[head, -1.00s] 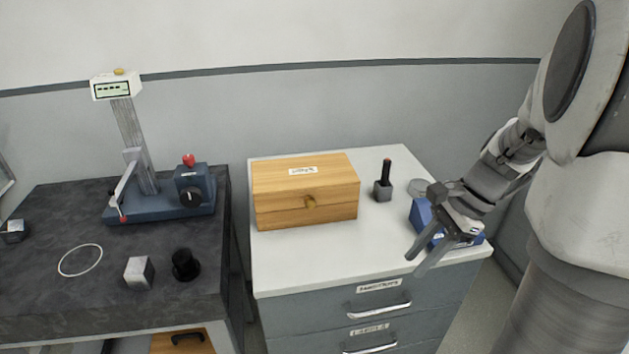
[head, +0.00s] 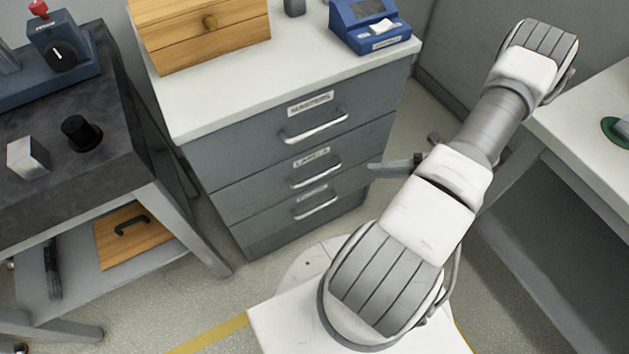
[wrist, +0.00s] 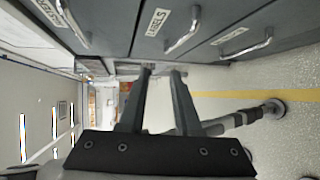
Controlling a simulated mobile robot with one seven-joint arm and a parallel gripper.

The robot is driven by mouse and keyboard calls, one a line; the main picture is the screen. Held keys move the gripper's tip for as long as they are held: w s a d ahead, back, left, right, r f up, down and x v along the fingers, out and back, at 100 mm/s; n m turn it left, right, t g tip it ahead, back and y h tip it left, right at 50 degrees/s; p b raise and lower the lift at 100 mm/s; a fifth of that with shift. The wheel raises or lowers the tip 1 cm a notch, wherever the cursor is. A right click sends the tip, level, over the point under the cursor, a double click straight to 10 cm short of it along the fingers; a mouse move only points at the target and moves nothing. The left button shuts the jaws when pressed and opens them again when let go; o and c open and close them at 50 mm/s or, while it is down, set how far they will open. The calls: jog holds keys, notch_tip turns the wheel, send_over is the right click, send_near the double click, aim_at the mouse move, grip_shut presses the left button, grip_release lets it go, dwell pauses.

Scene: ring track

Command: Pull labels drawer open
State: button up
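The labels drawer (head: 346,178) is the middle drawer of the grey cabinet, with a white label and a silver bar handle (head: 316,176). It looks shut, flush with the cabinet front. In the wrist view its label (wrist: 157,23) and handle (wrist: 184,31) show at the top. My gripper (head: 396,163) is right of the handle in the head view, partly hidden by my arm. In the wrist view my gripper (wrist: 162,71) has its two fingers apart, with nothing between them. The fingers are clear of the handle.
The masters drawer (head: 277,132) is above and another drawer (head: 285,219) below, both shut. A wooden box (head: 165,45) and a blue device (head: 368,28) stand on top. A dark workbench (head: 95,95) is at left, a white table (head: 590,115) at right. Floor in front is partly free.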

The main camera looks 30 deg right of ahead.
aim_at(316, 176)
notch_tip(316, 176, down, 6)
jog(key=s+r+m+t+b, duration=0.1)
jog(key=s+m+t, duration=0.1)
jog(key=m+t, duration=0.15)
jog(key=shift+m+g+h, duration=0.25)
jog(key=shift+m+h, duration=0.05)
jog(key=shift+m, duration=0.15)
jog(key=b+x, duration=0.1)
jog(key=x, duration=0.8)
jog(key=b+x, duration=0.2)
jog(key=x, duration=0.6)
jog(key=shift+w+a+f, duration=0.2)
jog(key=shift+w+f, duration=0.05)
jog(key=shift+f, duration=0.05)
grip_shut()
